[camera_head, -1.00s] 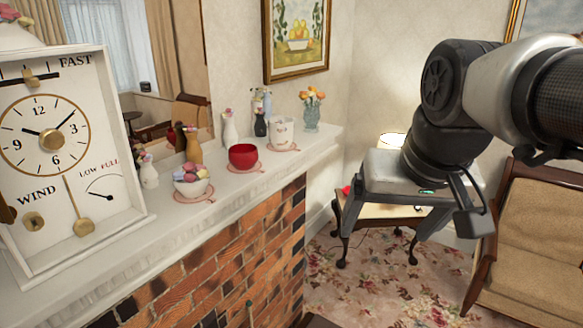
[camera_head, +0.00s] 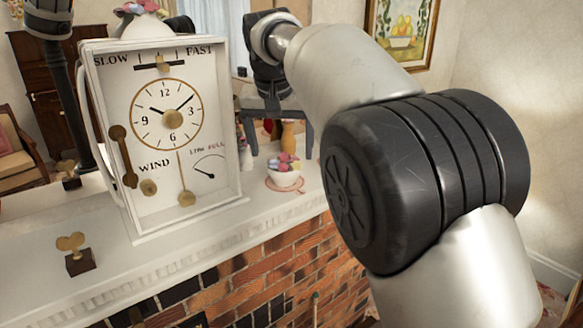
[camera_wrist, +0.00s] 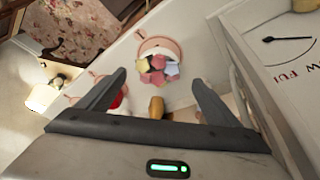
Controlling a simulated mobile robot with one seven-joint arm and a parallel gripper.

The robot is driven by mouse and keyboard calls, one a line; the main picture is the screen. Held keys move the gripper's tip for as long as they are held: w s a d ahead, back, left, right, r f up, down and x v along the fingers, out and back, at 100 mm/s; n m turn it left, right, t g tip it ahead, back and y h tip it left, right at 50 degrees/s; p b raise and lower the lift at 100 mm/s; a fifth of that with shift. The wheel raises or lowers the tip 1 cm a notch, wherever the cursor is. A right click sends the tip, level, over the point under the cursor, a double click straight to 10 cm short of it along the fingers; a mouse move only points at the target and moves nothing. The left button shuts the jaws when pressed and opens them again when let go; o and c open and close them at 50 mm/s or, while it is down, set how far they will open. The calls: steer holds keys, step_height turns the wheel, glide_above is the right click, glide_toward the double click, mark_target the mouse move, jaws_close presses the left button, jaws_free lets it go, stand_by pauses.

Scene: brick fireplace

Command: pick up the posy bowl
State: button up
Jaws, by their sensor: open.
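The posy bowl is a small white bowl (camera_head: 285,179) heaped with pink, purple and yellow blooms. The wrist view shows both fingers of my gripper (camera_wrist: 158,77) spread apart; I see no contact with the bowl.
The white clock (camera_head: 165,130) stands close left of the bowl. A tan vase (camera_head: 289,133) stands behind it and also shows in the wrist view (camera_wrist: 157,108). A brass key on a block (camera_head: 78,254) is at the front left. The mantel front between is clear.

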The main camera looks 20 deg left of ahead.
mark_target(284, 156)
steer(key=x, duration=0.6)
steer(key=shift+w+d, duration=0.1)
steer(key=shift+d, duration=0.05)
steer(key=shift+r, duration=0.1)
steer(key=c, duration=1.3)
steer(key=shift+o, duration=0.2)
steer(key=shift+r, duration=0.1)
